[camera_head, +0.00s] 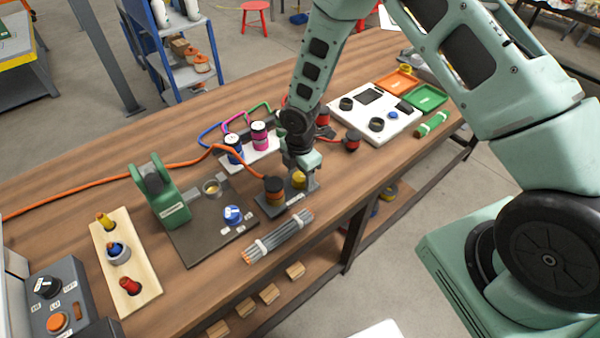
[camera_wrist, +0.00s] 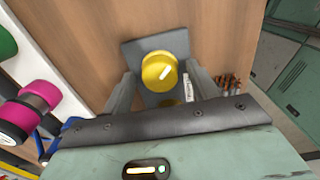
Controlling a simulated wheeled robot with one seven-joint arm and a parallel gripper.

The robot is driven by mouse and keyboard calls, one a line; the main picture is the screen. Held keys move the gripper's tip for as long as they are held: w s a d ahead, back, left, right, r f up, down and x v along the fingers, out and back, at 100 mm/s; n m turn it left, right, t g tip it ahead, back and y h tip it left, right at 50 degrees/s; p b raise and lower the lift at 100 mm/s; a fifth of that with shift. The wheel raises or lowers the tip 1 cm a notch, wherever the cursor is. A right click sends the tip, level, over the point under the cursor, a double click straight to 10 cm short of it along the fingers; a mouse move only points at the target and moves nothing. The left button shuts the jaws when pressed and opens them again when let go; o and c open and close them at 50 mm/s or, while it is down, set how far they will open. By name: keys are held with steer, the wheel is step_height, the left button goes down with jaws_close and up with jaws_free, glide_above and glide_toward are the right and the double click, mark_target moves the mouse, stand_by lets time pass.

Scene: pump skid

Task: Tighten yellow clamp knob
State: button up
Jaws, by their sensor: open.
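The yellow clamp knob (camera_wrist: 159,71) is round with a white pointer mark and sits on a dark grey base plate (camera_wrist: 136,49). In the wrist view it lies between the two fingers of my open gripper (camera_wrist: 158,88), with a gap showing on the left; contact on the right I cannot tell. In the head view the yellow knob (camera_head: 299,180) shows just below my gripper (camera_head: 302,164), partly hidden by it. A small white label (camera_wrist: 188,88) is beside the right finger.
A bundle of grey rods (camera_head: 277,237) lies in front. A white panel (camera_head: 375,115) is to the right.

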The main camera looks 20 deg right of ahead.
steer(key=c, duration=1)
steer(key=shift+m, duration=0.3)
steer(key=m+b, duration=0.2)
steer(key=m, duration=0.1)
steer(key=shift+f+m, duration=0.1)
steer(key=shift+m, duration=0.2)
steer(key=m+b, duration=0.1)
steer(key=m, duration=0.3)
steer(key=shift+m+b, duration=0.3)
steer(key=shift+b, duration=0.1)
steer(key=m+b, duration=0.1)
steer(key=m, duration=0.3)
steer(key=shift+m, duration=0.3)
steer(key=shift+m+b, duration=0.55)
steer(key=shift+m, duration=1.65)
